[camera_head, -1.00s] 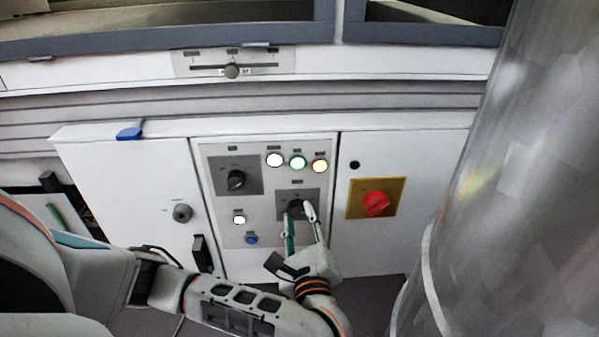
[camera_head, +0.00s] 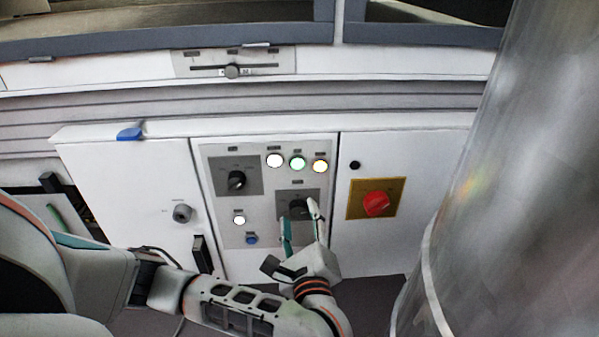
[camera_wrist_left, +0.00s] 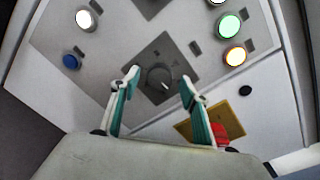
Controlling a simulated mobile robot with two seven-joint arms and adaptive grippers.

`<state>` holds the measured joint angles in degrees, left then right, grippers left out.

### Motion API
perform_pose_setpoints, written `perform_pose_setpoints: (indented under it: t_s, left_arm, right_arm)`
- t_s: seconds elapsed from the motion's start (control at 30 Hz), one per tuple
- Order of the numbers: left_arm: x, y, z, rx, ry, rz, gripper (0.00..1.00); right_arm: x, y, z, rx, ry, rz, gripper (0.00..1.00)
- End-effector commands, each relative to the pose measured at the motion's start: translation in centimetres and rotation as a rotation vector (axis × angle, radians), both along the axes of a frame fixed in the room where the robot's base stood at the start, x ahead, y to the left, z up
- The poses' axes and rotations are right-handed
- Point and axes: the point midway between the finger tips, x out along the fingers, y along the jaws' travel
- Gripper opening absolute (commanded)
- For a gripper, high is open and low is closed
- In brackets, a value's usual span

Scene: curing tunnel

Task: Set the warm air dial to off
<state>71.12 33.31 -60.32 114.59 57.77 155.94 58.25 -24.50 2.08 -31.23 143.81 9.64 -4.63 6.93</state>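A black dial (camera_head: 297,208) sits on a dark square plate at the lower right of the grey control panel. It also shows in the left wrist view (camera_wrist_left: 158,77). A second black dial (camera_head: 236,180) is on a larger dark plate at the panel's upper left. The labels are too small to read, so I cannot tell which one is the warm air dial, or its setting. My left gripper (camera_head: 299,212) is open in front of the lower right dial. In the left wrist view its fingertips (camera_wrist_left: 160,79) stand apart on either side of that dial, with gaps showing. My right gripper is not in view.
Lit white, green and amber lamps (camera_head: 297,162) line the panel's top right. A white lamp (camera_head: 239,220) and a blue button (camera_head: 251,239) are lower left. A slider (camera_head: 232,71) is above.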

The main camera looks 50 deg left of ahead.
Motion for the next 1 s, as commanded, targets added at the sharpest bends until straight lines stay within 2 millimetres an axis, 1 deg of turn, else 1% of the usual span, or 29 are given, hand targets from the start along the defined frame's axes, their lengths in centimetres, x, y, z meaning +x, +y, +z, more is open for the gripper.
perform_pose_setpoints:
  t_s: [0.17, 0.27, 0.5, 0.7, 0.8, 1.0]
  left_arm:
    - [0.0, -0.1, 0.0, -0.001, 0.000, -0.001, 0.45]
    - [-0.4, -0.6, -0.1, -0.003, 0.002, -0.002, 0.45]
    - [-2.6, -3.5, -0.1, -0.006, 0.004, -0.002, 0.45]
    - [-4.1, -5.4, 0.2, -0.004, 0.002, -0.001, 0.45]
    - [-4.5, -5.8, 0.2, -0.001, 0.000, -0.001, 0.45]
    - [-4.6, -6.0, 0.3, 0.000, 0.000, 0.000, 0.45]
  right_arm:
    - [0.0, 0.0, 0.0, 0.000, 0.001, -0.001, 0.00]
    - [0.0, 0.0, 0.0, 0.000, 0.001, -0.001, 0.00]
    - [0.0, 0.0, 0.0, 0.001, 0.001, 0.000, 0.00]
    - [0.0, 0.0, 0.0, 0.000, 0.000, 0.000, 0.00]
    - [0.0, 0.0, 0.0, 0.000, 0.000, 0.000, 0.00]
    - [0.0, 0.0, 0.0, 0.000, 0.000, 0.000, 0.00]
